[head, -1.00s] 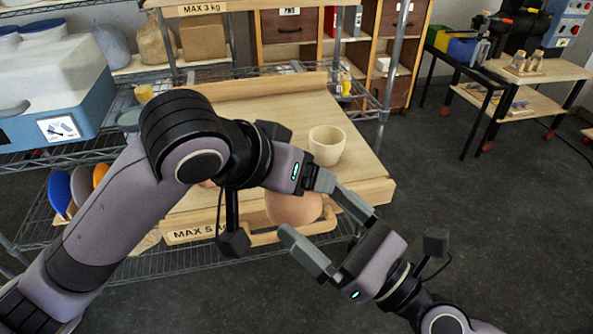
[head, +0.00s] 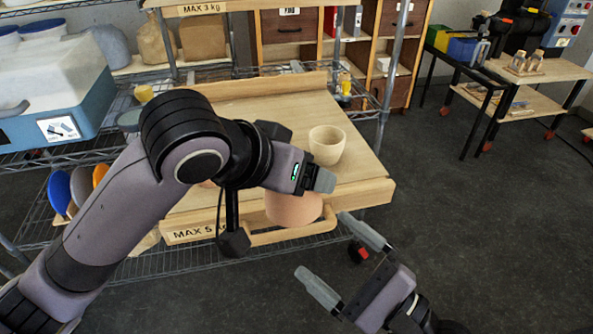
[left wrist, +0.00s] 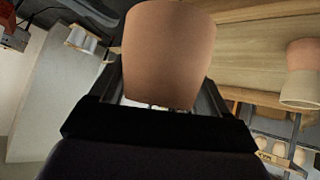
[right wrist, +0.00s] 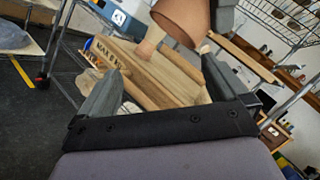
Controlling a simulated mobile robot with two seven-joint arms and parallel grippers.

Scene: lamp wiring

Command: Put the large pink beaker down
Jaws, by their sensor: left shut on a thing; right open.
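The large pink beaker (head: 293,208) is a terracotta-pink cup, partly hidden behind my left gripper in the head view. My left gripper (head: 320,180) is shut on it, near the front edge of the wooden tray. The beaker fills the upper middle of the left wrist view (left wrist: 168,55) and shows at the top of the right wrist view (right wrist: 182,18).
A cream beaker (head: 327,147) stands on the wooden tray (head: 360,192) behind the pink one. The tray rests on a wire shelf and has a front handle (head: 292,233). A blue-and-white box (head: 60,120) is at the left. Clear tray surface lies around the cream beaker.

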